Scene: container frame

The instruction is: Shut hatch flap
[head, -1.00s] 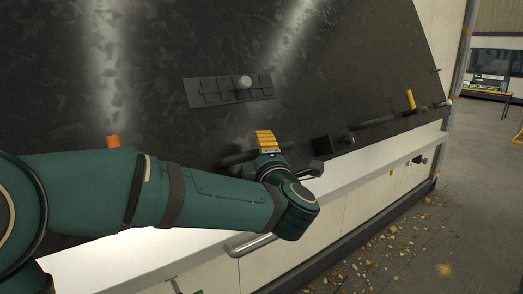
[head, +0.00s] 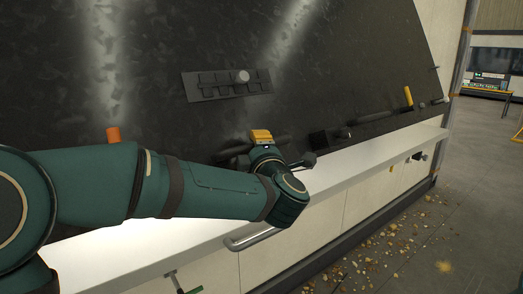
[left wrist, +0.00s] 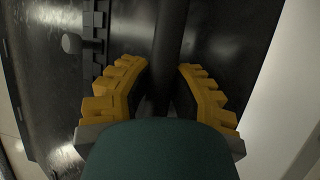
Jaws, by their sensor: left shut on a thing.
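The hatch flap (head: 190,45) is a large dark, scuffed panel filling the upper head view. It stands tilted above a white ledge (head: 345,170). A dark bar handle (head: 232,153) runs along its lower part. My left gripper (head: 261,136), with yellow fingers, is at this bar. In the left wrist view the bar (left wrist: 170,30) passes between the two fingers (left wrist: 161,66), and the gripper is shut on it. The gripper hides part of the bar. My right gripper is not in view.
The flap carries a ribbed plate (head: 227,85) with a round knob (head: 244,77), an orange peg (head: 113,134) and a yellow-tipped lever (head: 408,96). A metal rail (head: 256,238) sits below the ledge. Crumb-like debris (head: 385,240) lies on the floor at right, which is otherwise open.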

